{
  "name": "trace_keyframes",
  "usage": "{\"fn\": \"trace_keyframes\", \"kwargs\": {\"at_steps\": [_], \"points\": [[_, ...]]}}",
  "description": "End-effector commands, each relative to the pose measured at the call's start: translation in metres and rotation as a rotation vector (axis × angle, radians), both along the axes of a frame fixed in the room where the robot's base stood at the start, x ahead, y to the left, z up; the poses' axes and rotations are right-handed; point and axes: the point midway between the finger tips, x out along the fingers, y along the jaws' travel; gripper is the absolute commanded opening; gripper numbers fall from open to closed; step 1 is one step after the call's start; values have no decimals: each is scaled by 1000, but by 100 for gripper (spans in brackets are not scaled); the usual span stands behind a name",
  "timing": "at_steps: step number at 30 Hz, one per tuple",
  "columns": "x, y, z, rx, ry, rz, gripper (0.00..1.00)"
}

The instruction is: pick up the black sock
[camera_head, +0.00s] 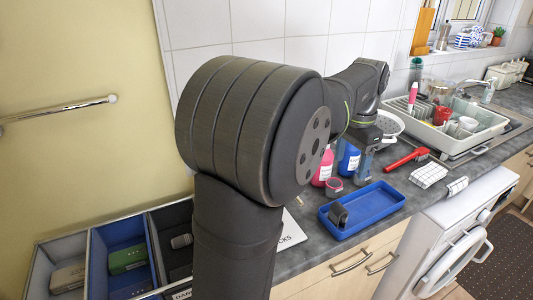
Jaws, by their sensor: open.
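A small dark, folded bundle (339,214), which looks like the black sock, lies at the left end of a shallow blue tray (385,209) on the counter. My gripper (363,160) hangs down behind the tray, above the back of the counter, well apart from the bundle. It is open; its fingertips are small and hard to tell from the things behind them. No sock shows in it.
Pink (323,167) and blue (349,158) bottles stand behind the tray. Open sorting bins (90,262), holding small bundles, stand at lower left.

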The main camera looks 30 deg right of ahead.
Motion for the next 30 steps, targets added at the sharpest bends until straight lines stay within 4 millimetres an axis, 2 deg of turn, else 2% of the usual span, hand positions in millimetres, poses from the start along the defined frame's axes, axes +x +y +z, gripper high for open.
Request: {"fn": "trace_keyframes", "kwargs": {"at_steps": [5, 9, 11, 14, 24, 30], "points": [[0, 0, 1, 0, 0, -2, 66], [2, 5, 26, -4, -2, -50, 66], [2, 7, 26, 1, 1, -61, 66], [1, 7, 13, 4, 2, -60, 66], [1, 7, -60, 4, 3, -60, 66], [1, 6, -89, 2, 1, -59, 66]]}}
